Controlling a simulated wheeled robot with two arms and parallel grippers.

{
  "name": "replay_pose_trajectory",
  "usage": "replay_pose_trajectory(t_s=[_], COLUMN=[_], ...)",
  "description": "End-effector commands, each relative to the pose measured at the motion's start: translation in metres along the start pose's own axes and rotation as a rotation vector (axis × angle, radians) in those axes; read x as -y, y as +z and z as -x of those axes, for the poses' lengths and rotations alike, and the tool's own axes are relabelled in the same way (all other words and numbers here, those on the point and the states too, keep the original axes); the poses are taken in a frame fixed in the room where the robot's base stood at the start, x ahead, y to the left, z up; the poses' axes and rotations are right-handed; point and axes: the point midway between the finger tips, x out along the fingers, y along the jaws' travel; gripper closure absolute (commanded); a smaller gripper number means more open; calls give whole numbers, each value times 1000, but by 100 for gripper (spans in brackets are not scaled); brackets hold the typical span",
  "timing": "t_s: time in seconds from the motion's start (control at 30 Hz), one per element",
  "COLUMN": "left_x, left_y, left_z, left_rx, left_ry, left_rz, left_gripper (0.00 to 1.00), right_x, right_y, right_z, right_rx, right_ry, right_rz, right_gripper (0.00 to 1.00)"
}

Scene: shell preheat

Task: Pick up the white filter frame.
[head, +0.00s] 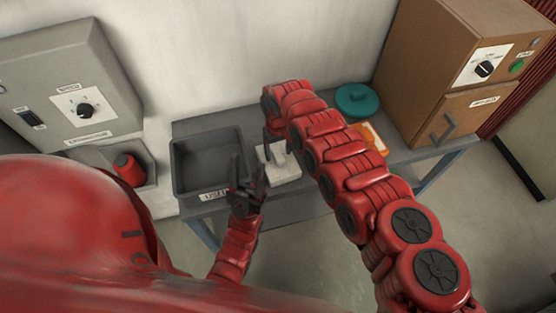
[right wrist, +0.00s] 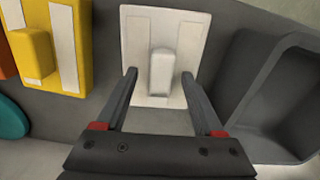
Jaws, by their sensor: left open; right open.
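The white filter frame (head: 284,171) lies on the grey bench just right of the dark bin, partly hidden by my right arm in the head view. In the right wrist view the frame (right wrist: 135,40) is a white square plate with a raised white grip block (right wrist: 162,72) in its middle. My right gripper (right wrist: 159,73) is open, its fingertips to either side of the block with gaps showing; I cannot tell if they reach down to its height. My left gripper (head: 249,166) is open and empty by the bin's right front corner.
The dark bin (head: 181,163) with a label stands left of the frame. A yellow-orange frame (head: 378,143) and a teal round object (head: 357,99) lie to the right, before a brown cabinet (head: 420,75). A grey machine (head: 65,90) with a red object (head: 129,169) is at left.

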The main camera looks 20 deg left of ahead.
Motion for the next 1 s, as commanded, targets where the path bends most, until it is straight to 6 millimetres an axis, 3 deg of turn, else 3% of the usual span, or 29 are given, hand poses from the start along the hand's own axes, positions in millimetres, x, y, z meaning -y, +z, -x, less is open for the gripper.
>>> replay_pose_trajectory(t_s=[0.1, 0.5, 1.0], left_x=[0, 0, 0], left_y=[0, 0, 0], left_z=[0, 0, 0], left_rx=[0, 0, 0], left_ry=[0, 0, 0], left_rz=[0, 0, 0], left_gripper=[50, 50, 50], right_x=[0, 0, 0], right_y=[0, 0, 0], right_z=[0, 0, 0], right_rx=[0, 1, 1], right_ry=[0, -1, -1], right_rz=[0, 0, 0], right_gripper=[30, 100, 100])
